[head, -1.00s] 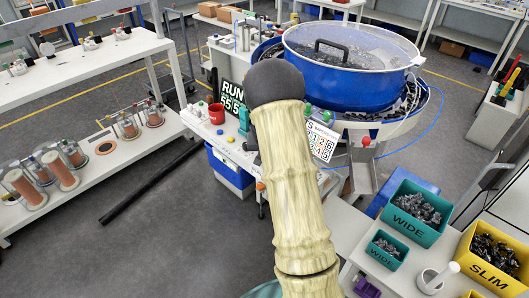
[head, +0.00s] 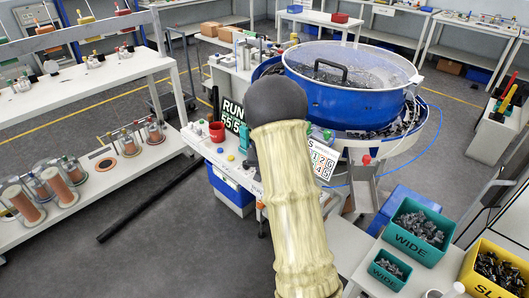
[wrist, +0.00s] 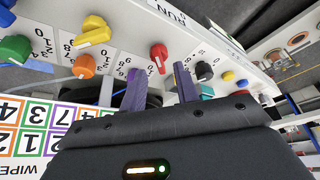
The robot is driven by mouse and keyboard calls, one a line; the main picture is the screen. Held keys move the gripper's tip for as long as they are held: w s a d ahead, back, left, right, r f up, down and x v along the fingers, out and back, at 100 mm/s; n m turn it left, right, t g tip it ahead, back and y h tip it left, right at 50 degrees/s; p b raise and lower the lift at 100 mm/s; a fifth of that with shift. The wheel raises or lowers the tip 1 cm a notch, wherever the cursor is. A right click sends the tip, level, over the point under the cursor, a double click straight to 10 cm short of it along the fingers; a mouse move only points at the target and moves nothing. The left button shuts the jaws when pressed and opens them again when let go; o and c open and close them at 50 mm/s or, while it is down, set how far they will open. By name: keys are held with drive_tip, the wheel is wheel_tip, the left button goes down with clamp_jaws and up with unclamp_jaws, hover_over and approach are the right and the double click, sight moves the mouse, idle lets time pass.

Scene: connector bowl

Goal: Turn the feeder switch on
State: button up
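A white control panel (wrist: 125,37) with coloured rotary knobs fills the upper part of the wrist view. A red knob (wrist: 158,57) marked 0 and 1 lies just beyond and between my gripper's (wrist: 159,78) two purple fingers, which are apart and hold nothing visible. Whether they touch the knob, I cannot tell. A black knob (wrist: 204,70) and a teal part (wrist: 206,91) are right of the fingers. No label clearly reads feeder. In the head view, my arm hides most of the panel; the blue bowl feeder (head: 335,96) with a clear lid stands behind it.
Orange (wrist: 84,66), yellow (wrist: 93,31) and green (wrist: 15,48) knobs are left of the fingers. A numbered card (wrist: 30,130) lies below them.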

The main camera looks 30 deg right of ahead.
drive_tip(key=v, duration=1.5)
drive_tip(key=shift+r+b, duration=0.15)
drive_tip(key=shift+b, duration=0.25)
drive_tip(key=s+a+n+y+p, duration=0.1)
drive_tip(key=s+a+n+p, duration=0.1)
drive_tip(key=s+a, duration=0.5)
drive_tip(key=s+a+f+n+g+y+p, duration=0.1)
drive_tip(key=s+a+n+p, duration=0.2)
drive_tip(key=s+a, duration=0.5)
drive_tip(key=s, duration=0.5)
drive_tip(key=shift+s+f+g, duration=0.3)
drive_tip(key=shift+f, duration=0.05)
